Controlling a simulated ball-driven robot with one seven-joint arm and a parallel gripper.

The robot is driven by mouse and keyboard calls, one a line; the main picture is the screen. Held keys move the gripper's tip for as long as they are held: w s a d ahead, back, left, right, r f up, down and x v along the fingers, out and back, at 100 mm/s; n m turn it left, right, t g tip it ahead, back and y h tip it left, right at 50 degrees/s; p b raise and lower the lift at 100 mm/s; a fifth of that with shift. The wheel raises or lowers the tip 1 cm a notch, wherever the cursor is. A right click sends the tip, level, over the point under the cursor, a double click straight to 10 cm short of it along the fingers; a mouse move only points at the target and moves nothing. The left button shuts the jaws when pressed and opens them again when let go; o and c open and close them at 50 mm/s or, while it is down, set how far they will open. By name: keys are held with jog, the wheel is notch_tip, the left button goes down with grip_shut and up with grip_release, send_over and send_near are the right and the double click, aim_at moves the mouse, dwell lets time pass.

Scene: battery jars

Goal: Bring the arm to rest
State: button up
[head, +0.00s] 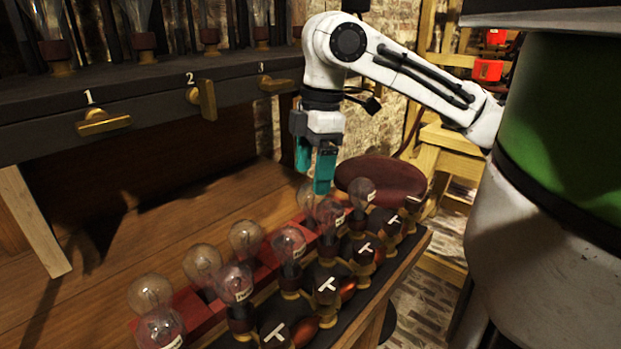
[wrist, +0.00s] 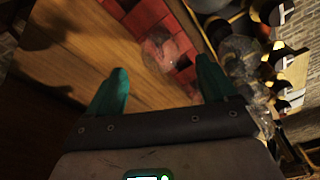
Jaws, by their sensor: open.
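My gripper (head: 316,172) hangs pointing down from my white arm (head: 400,75), above the far end of the bulb rows in the head view. Its two teal fingers are apart with nothing between them; they also show in the wrist view (wrist: 157,92). Below the fingers in the wrist view are a glass bulb (wrist: 160,52) and red blocks (wrist: 178,18). From the head view I cannot tell how high the fingertips are above the nearest bulbs.
Several clear bulbs (head: 246,238) stand in rows on the wooden bench (head: 228,200), beside black switches marked T (head: 327,290). A dark shelf (head: 40,120) carries brass handles numbered 1 (head: 103,123), 2 (head: 207,100) and 3 (head: 276,85). A round dark-red seat (head: 385,182) is behind the bulbs.

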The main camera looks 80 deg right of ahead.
notch_tip(320, 180, up, 6)
jog(key=p, duration=0.1)
jog(key=shift+s+d+r, duration=0.2)
jog(key=shift+s+r, duration=0.05)
jog(key=shift+s, duration=0.05)
jog(key=shift+s+f, duration=0.1)
